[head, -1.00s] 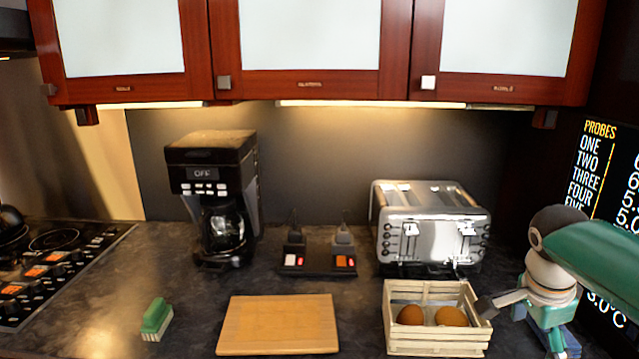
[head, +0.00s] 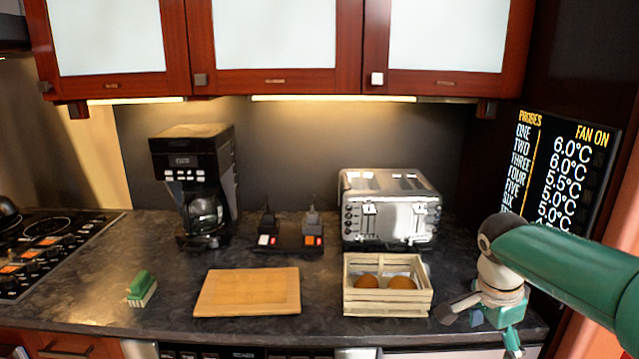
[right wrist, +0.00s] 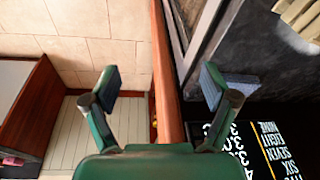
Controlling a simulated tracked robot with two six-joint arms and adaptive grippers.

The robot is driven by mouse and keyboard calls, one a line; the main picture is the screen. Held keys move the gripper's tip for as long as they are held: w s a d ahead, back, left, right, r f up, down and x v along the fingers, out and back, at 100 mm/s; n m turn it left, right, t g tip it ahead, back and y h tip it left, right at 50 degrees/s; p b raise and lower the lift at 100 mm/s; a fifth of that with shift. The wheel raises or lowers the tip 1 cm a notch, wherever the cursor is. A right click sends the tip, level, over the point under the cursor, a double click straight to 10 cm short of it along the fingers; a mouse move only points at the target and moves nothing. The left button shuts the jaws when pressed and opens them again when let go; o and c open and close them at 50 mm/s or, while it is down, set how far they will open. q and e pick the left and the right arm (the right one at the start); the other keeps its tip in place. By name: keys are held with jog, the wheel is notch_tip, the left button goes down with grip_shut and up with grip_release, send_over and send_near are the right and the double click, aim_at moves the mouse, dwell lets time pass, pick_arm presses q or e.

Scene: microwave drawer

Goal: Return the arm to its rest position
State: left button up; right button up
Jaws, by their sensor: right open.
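My right gripper (head: 478,328) is at the right end of the counter in the head view, beside the wooden crate and apart from it. Its arm reaches in from the right edge. In the right wrist view both fingers of my right gripper (right wrist: 160,88) are spread wide with nothing between them. The brown edge of the counter (right wrist: 168,85) runs behind the gap between the fingers. My left gripper is in neither current view.
The crate (head: 388,309) holds two brown eggs. A toaster (head: 390,215), switch box (head: 288,243), coffee maker (head: 195,180), wooden board (head: 248,293) and green brush (head: 142,287) stand on the counter. A probe display (head: 560,175) rises behind my right arm.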

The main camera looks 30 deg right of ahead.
jog(key=w+a+f+n+g+y, duration=0.2)
jog(key=a+f+n, duration=0.1)
jog(key=a+f, duration=0.7)
jog(key=w+a+f+n+g+y, duration=0.1)
jog(key=w+a+f+n+y, duration=0.15)
jog(key=a+f, duration=0.7)
jog(key=s+a+f+n+y, duration=0.1)
jog(key=s+a+f+n, duration=0.4)
jog(key=a+f, duration=0.4)
jog(key=s+a+f+n+y, duration=0.2)
jog(key=s+a+f+n, duration=0.3)
jog(key=a+f, duration=0.5)
jog(key=w+n+t, duration=0.2)
jog(key=w+n, duration=0.1)
jog(key=w+f+n+t+h, duration=0.1)
jog(key=shift+w+d+n+t, duration=0.25)
jog(key=shift+w+t, duration=0.15)
